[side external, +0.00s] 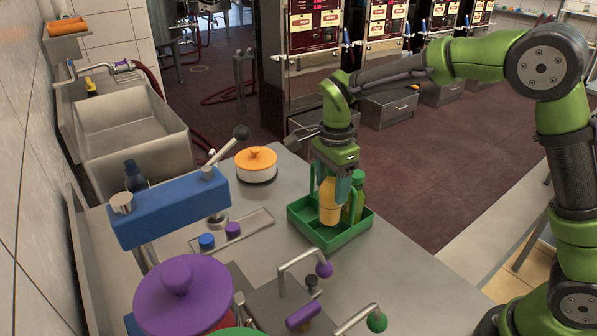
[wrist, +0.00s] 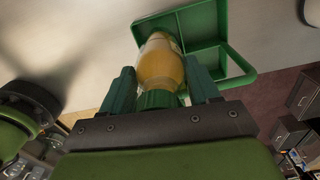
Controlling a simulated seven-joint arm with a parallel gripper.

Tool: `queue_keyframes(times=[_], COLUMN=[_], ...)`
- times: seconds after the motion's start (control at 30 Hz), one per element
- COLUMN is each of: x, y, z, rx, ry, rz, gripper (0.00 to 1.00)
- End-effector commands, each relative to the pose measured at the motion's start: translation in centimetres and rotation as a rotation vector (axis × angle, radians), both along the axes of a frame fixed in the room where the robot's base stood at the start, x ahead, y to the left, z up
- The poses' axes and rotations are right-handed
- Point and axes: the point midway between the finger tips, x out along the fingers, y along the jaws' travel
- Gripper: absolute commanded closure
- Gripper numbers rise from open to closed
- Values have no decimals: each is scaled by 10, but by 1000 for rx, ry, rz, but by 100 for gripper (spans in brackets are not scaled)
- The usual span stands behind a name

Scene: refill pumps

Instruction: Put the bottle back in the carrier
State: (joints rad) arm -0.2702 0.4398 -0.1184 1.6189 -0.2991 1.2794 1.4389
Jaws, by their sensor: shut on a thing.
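A yellow bottle (side external: 329,203) with a green cap (wrist: 160,99) is between the two fingers of my gripper (side external: 333,186). The fingers are shut on it near its cap end. It hangs about upright over the green carrier (side external: 322,246), its lower end within the carrier's outline. I cannot tell if it touches the carrier floor. In the wrist view the yellow body (wrist: 160,63) overlaps part of the carrier (wrist: 172,20).
An orange-lidded pot (side external: 256,165) stands behind left of the carrier. Bare counter lies around the carrier.

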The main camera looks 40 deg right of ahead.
Motion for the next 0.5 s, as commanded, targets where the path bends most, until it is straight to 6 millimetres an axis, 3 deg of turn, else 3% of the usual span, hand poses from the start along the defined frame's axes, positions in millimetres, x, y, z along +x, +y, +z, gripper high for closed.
queue_keyframes(times=[0.5], x=[0], y=[0], z=[-21], rx=[0], ry=[0], rz=[0], gripper=[93])
